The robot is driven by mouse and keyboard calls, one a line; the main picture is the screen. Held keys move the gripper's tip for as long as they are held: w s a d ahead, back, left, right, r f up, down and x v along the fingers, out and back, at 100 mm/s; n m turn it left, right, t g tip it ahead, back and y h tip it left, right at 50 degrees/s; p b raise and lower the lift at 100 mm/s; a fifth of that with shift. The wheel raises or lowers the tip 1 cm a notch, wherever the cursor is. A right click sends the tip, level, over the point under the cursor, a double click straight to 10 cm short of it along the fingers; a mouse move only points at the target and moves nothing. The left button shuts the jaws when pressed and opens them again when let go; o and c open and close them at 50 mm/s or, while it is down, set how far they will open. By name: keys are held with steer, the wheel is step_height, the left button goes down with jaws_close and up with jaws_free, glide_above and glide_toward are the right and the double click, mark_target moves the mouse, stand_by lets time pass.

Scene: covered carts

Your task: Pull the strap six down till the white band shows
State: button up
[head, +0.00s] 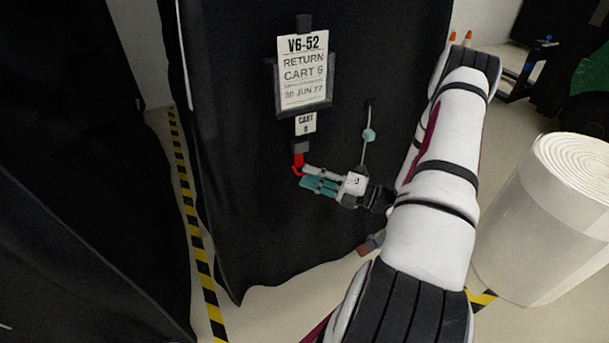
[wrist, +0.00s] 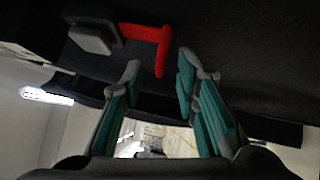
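The dark strap (head: 303,24) runs down the black cover behind a sign reading V6-52, RETURN CART 6 (head: 303,75). Below hangs a small CART tag (head: 305,123) with a hard-to-read digit, then a grey buckle (head: 301,146) and a red pull (head: 298,160). In the wrist view the buckle (wrist: 92,38) and the L-shaped red pull (wrist: 160,45) show large. My gripper (head: 305,176) is just below the pull. Its teal-padded fingers (wrist: 160,70) are open, with the pull's free end in line with the gap between the tips. I cannot tell whether they touch. No white band is visible.
A large white roll (head: 545,225) stands at right. Yellow-black floor tape (head: 200,250) runs left of the cart. Another black-covered mass (head: 75,190) fills the left.

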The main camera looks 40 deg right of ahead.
steer(key=shift+x, duration=1.2)
steer(key=shift+s, duration=0.1)
jaws_close()
step_height(320, 180, down, 11)
steer(key=b, duration=0.4)
steer(key=shift+r+b, duration=0.1)
steer(key=shift+b, duration=0.25)
jaws_free()
steer(key=shift+r, duration=0.1)
